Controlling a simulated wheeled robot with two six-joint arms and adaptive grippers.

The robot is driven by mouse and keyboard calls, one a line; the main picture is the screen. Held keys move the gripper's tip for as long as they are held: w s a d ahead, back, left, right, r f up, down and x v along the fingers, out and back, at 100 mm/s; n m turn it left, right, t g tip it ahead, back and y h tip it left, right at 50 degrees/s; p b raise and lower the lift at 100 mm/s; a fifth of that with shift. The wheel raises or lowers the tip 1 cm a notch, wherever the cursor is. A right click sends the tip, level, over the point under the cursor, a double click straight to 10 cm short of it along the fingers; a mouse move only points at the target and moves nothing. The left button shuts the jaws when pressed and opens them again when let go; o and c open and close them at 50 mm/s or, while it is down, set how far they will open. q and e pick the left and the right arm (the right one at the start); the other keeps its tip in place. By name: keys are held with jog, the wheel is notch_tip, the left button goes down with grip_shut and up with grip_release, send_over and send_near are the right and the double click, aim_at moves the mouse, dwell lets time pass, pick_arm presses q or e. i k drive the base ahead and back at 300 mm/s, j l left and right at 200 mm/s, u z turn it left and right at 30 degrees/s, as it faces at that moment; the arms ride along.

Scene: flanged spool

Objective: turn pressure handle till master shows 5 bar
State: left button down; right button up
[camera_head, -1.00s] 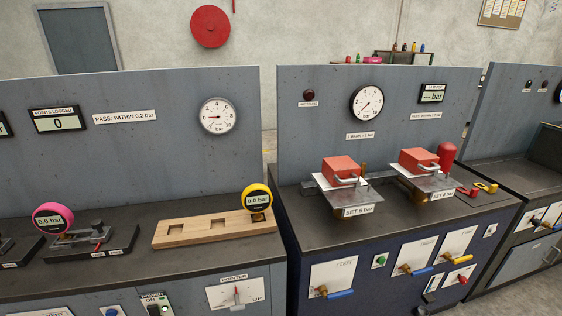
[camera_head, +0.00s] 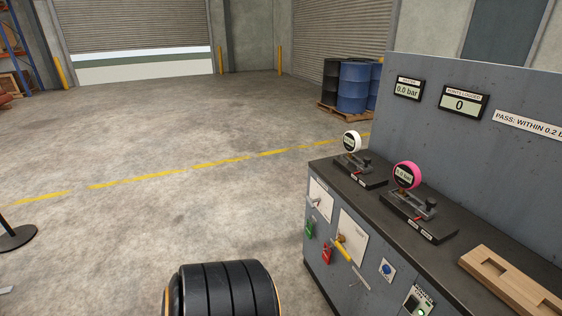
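The master display (camera_head: 408,88) is on the grey back panel at the right and reads 0.0 bar. A lever with a yellow grip (camera_head: 341,246) sticks out from a white plate on the bench front. The labels on these plates are too small to read, so I cannot tell which is the pressure handle. A white-faced gauge (camera_head: 351,141) and a pink gauge (camera_head: 404,176) stand on fixtures on the bench top. Neither of my grippers is in view.
The bench (camera_head: 450,245) fills the right side, with a wooden tray (camera_head: 490,262) at its near end. A points-logged display (camera_head: 463,103) reads 0. Blue drums (camera_head: 355,88) stand behind. Open concrete floor lies to the left, with a barrier post base (camera_head: 15,238) at the edge.

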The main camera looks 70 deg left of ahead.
aim_at(310, 202)
jog(key=u, duration=1.95)
